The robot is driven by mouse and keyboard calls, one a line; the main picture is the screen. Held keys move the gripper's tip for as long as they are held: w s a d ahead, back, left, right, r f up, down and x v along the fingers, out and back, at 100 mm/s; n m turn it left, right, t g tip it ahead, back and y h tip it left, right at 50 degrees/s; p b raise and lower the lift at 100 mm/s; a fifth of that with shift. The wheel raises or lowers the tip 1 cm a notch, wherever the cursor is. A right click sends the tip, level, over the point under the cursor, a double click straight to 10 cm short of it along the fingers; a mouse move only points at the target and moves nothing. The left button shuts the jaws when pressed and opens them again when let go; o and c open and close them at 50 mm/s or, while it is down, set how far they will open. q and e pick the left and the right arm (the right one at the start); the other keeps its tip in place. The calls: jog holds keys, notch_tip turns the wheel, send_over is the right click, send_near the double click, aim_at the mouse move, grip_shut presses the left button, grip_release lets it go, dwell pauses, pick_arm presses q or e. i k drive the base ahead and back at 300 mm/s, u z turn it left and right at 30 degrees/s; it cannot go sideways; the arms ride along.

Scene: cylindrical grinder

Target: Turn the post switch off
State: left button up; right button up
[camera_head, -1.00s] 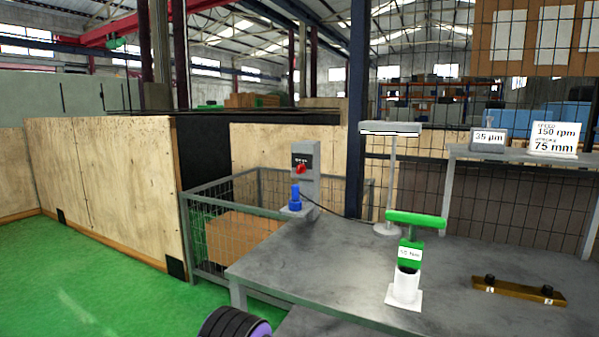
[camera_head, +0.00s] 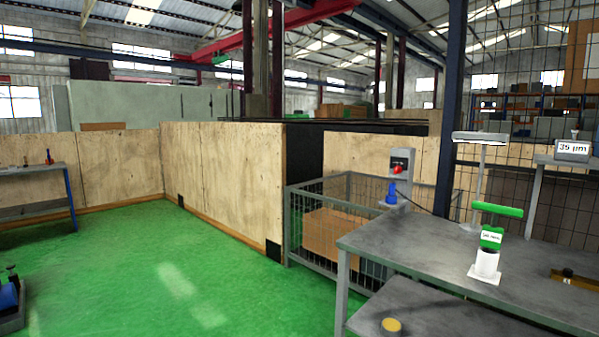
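The post switch is a red knob (camera_head: 397,170) on a dark plate near the top of a grey post (camera_head: 402,160). The post stands at the far left corner of the grey workbench, right of centre in the head view. The knob is small here and its exact setting cannot be read. A blue cylindrical part (camera_head: 391,194) sits just below it on the post's front. Neither of my grippers shows in the head view.
The grey workbench (camera_head: 420,252) fills the lower right, bearing a white holder with a green-handled tool (camera_head: 492,237) and a lamp (camera_head: 480,138). A wire-mesh crate (camera_head: 335,262) with a cardboard box stands left of it. Open green floor (camera_head: 150,270) lies to the left.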

aim_at(398, 170)
jog(key=u, duration=0.8)
jog(key=i, duration=1.05)
jog(key=z, duration=1.35)
jog(key=i, duration=0.7)
jog(key=z, duration=0.75)
